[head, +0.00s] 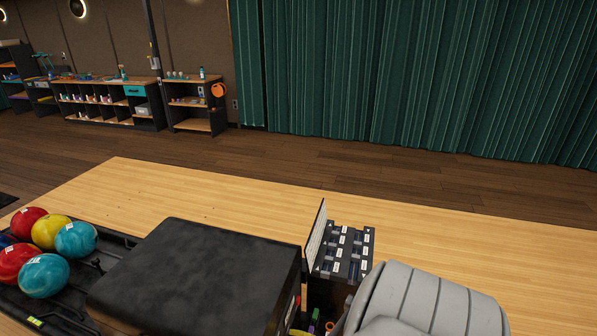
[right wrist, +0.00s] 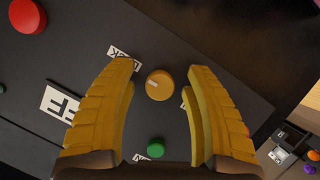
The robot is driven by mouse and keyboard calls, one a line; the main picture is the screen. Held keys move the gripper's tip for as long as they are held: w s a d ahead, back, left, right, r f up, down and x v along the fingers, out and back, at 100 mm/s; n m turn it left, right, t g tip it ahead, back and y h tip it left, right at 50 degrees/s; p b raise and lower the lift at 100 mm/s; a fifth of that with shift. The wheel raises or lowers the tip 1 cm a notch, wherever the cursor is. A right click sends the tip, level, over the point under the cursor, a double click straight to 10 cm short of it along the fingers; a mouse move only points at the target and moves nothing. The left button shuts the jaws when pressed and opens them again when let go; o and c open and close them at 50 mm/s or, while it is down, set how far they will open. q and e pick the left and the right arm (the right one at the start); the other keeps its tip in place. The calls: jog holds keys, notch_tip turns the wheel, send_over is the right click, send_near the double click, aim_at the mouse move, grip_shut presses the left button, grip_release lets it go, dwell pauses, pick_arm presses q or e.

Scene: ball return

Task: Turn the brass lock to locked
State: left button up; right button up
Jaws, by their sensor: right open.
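The brass lock (right wrist: 160,82) is a round knob on a dark panel (right wrist: 85,75) in the right wrist view. My right gripper (right wrist: 160,78) is open, with one yellowish finger on each side of the knob. I see gaps between the knob and both fingers; I cannot tell how far in depth they reach. A white label at the knob's upper left is partly covered by the left finger, and another at its right is mostly hidden. My left gripper is in neither view.
A green button (right wrist: 155,147) sits below the knob and a red button (right wrist: 27,16) at the upper left of the panel. In the head view, a black ball return hood (head: 195,270) and several bowling balls (head: 76,239) stand left of my grey arm.

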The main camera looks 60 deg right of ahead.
jog(key=v, duration=1.2)
dwell(0.6)
